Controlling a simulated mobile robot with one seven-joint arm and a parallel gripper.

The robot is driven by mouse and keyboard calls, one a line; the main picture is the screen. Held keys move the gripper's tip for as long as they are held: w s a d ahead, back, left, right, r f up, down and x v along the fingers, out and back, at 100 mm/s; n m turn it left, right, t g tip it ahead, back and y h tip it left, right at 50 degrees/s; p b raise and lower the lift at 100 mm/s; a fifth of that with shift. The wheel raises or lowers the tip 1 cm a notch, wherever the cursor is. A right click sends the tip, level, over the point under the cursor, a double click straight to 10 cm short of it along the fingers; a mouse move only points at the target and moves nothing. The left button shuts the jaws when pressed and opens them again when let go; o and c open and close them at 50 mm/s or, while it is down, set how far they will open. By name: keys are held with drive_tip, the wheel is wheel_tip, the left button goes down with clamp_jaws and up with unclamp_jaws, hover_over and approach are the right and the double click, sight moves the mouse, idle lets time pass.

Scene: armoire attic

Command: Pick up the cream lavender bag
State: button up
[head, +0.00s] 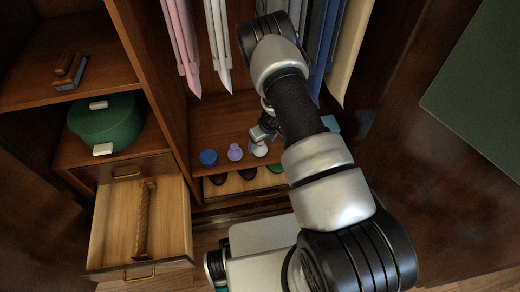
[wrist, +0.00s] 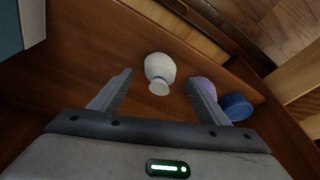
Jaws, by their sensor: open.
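The cream lavender bag (head: 260,150) sits on the armoire's wooden shelf, the rightmost of the small items in the head view. In the wrist view the cream lavender bag (wrist: 159,68) is pale and rounded, with a narrow tied neck toward me. My gripper (wrist: 160,84) is open, one finger on each side of the bag's neck end. The bag's body lies mostly beyond the fingertips, and I see no finger touching it. In the head view my gripper (head: 264,132) is just above and behind the bag, partly hidden by my arm.
A purple bag (head: 235,152) and a blue round item (head: 208,158) stand left of the cream bag. In the wrist view the purple bag is partly behind the right finger. A teal box (head: 332,124) is to the right. Clothes hang above; an open drawer (head: 172,222) juts out lower left.

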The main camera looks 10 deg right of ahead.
sight(261, 145)
drive_tip(key=b+x, duration=0.1)
drive_tip(key=x, duration=0.3)
drive_tip(key=c, duration=1.1)
drive_tip(key=shift+c, duration=0.2)
drive_tip(key=shift+r, duration=0.1)
